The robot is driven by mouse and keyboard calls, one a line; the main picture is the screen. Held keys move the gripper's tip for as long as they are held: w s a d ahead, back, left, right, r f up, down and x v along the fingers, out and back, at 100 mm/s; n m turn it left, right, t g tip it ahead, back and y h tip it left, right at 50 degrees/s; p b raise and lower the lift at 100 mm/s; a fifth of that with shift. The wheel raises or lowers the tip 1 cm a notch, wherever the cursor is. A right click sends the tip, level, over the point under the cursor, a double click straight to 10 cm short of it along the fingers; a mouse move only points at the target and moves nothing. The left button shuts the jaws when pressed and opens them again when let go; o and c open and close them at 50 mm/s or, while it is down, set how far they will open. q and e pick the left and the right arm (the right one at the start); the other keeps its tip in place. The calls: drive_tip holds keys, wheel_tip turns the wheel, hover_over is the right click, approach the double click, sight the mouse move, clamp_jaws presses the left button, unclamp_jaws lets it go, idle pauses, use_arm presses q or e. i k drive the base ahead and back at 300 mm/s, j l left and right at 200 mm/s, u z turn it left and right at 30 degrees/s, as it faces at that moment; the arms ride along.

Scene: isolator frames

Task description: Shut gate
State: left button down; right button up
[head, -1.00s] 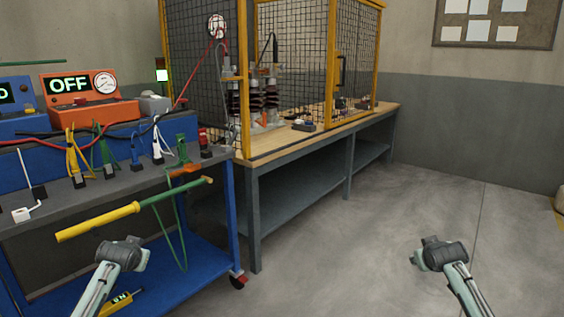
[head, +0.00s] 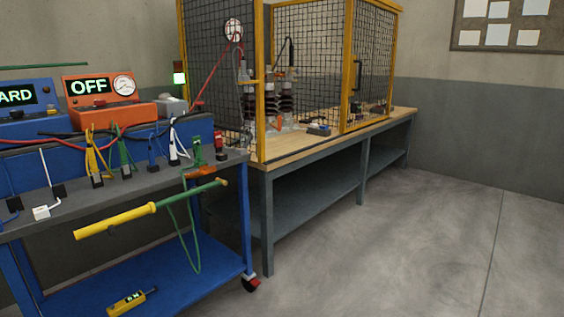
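The yellow-framed mesh cage (head: 262,100) stands on a wooden-topped bench. A mesh panel with a black upright handle (head: 357,75), which looks like the gate (head: 374,60), covers the right part of its front. To the left of this panel, the front looks open between the yellow posts, though I cannot be sure because mesh shows behind. Brown ribbed insulators (head: 285,98) stand inside the cage. Neither of my grippers is in the head view.
A blue cart (head: 248,215) stands at the left, with cables, a yellow-handled pole (head: 115,220) and an orange unit reading OFF (head: 97,100). A yellow handheld device (head: 126,304) lies on its lower shelf. The floor (head: 400,240) at the right is clear.

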sight(351, 61)
drive_tip(key=u, duration=1.55)
drive_tip(key=z, duration=2)
drive_tip(key=i+l+z, duration=0.2)
drive_tip(key=i, duration=0.15)
drive_tip(key=i+z, duration=0.15)
drive_tip(key=i, duration=0.15)
drive_tip(key=i+l+z, duration=0.15)
drive_tip(key=i+z, duration=0.25)
drive_tip(key=i, duration=2.95)
